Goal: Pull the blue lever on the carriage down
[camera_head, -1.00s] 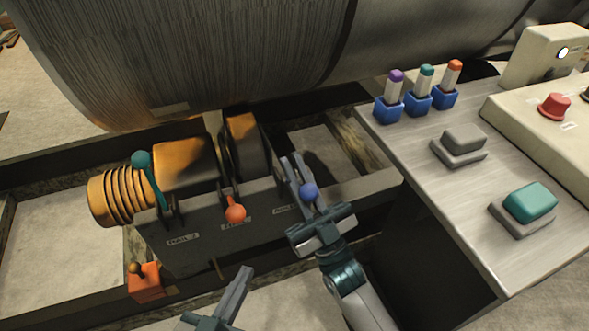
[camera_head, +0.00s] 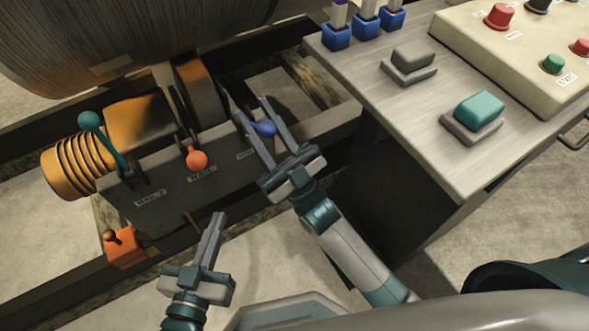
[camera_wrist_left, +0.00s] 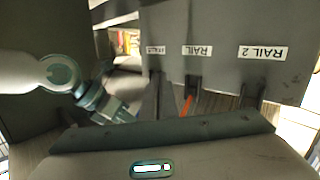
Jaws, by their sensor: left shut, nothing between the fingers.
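The blue lever's round knob (camera_head: 264,128) is on the right end of the dark grey carriage (camera_head: 172,186). My right gripper (camera_head: 252,108) is open, with one finger on each side of the blue knob; I cannot tell whether either touches it. My left gripper (camera_head: 217,216) is shut and empty, in front of and below the carriage. In the left wrist view, the left fingers (camera_wrist_left: 156,90) point at the carriage's labelled face (camera_wrist_left: 225,75). The blue knob is not clearly visible there.
An orange-knobbed lever (camera_head: 196,159) and a teal-knobbed lever (camera_head: 90,121) stand along the carriage. An orange box with a small knob (camera_head: 122,248) sits at lower left. A metal-topped bench (camera_head: 440,120) with buttons is on the right.

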